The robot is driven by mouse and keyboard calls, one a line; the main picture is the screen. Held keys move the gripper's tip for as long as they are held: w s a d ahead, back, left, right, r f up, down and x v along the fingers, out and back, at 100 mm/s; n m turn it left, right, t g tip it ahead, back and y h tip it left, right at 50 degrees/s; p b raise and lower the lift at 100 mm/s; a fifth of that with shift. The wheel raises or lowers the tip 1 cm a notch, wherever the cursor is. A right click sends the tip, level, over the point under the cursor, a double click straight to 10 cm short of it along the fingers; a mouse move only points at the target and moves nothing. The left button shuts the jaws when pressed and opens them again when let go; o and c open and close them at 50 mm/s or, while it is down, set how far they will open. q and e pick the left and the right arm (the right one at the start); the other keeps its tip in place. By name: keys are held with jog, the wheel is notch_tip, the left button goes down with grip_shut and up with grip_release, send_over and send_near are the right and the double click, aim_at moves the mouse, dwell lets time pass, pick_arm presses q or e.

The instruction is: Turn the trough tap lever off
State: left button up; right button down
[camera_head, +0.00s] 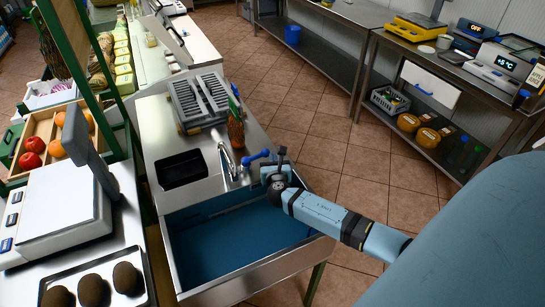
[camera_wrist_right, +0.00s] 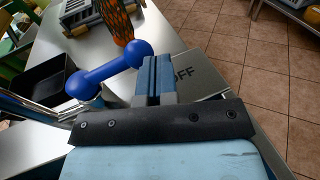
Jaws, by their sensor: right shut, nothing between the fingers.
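The blue tap lever (camera_head: 257,156) has rounded ends and sits beside the chrome tap (camera_head: 228,160) at the back edge of the blue trough (camera_head: 235,240). In the right wrist view the lever (camera_wrist_right: 108,71) lies tilted, left of my fingers, its nearer ball end close to them; I cannot tell whether they touch. My right gripper (camera_head: 281,155) is shut and empty, just right of the lever. Its closed fingers show in the wrist view (camera_wrist_right: 153,75). A plate marked "OFF" (camera_wrist_right: 205,78) lies beyond them, partly hidden. My left gripper is not in view.
A grey slatted rack (camera_head: 198,98) and a black tray (camera_head: 182,170) are on the steel counter behind the trough. An orange mesh item (camera_head: 236,128) stands close behind the tap. A scale (camera_head: 60,215) is at left. Tiled floor (camera_head: 300,105) is open at right.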

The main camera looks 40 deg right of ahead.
jog(key=shift+w+d, duration=0.1)
dwell(0.4)
jog(key=v, duration=1.4)
jog(key=shift+b, duration=0.3)
jog(key=shift+w, duration=0.15)
